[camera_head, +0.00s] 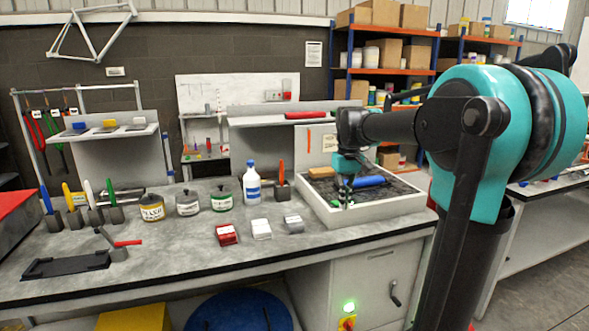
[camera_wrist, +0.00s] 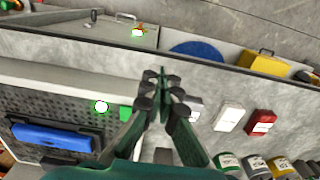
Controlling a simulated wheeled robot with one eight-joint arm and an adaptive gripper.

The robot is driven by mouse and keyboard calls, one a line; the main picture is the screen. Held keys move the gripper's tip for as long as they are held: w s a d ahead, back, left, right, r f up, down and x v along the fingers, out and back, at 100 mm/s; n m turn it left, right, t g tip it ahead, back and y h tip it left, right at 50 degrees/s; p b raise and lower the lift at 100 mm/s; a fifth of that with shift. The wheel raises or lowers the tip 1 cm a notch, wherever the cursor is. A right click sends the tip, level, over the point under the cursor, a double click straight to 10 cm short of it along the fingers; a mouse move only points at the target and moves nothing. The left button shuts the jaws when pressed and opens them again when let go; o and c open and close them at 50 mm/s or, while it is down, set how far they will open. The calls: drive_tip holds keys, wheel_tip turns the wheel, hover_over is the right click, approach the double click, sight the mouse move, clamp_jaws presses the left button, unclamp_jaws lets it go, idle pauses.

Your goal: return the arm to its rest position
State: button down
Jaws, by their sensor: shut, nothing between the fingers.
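My arm reaches in from the right of the head view, in teal and black. My gripper (camera_head: 346,190) hangs pointing down over the left part of the white-rimmed tray (camera_head: 375,217). In the wrist view, the two fingers of my gripper (camera_wrist: 163,88) meet at their tips with nothing between them. The gap between the fingertips and the tray floor is hard to judge.
Red (camera_head: 227,235), white (camera_head: 261,229) and grey (camera_head: 293,223) blocks lie on the bench left of the tray. A white bottle (camera_head: 252,183), labelled tins (camera_head: 187,203) and an upright orange-handled tool (camera_head: 281,180) stand behind. A shelf (camera_head: 290,117) rises at the back. The front bench middle is clear.

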drive_tip(key=s+d+f+m+t, duration=0.1)
drive_tip(key=s+d+f+t, duration=0.1)
drive_tip(key=s+f, duration=0.8)
drive_tip(key=s+d+f+m+t, duration=0.1)
drive_tip(key=s+f+m+t, duration=0.1)
drive_tip(key=s+f, duration=0.9)
drive_tip(key=shift+d+f, duration=0.35)
drive_tip(key=shift+f, duration=0.4)
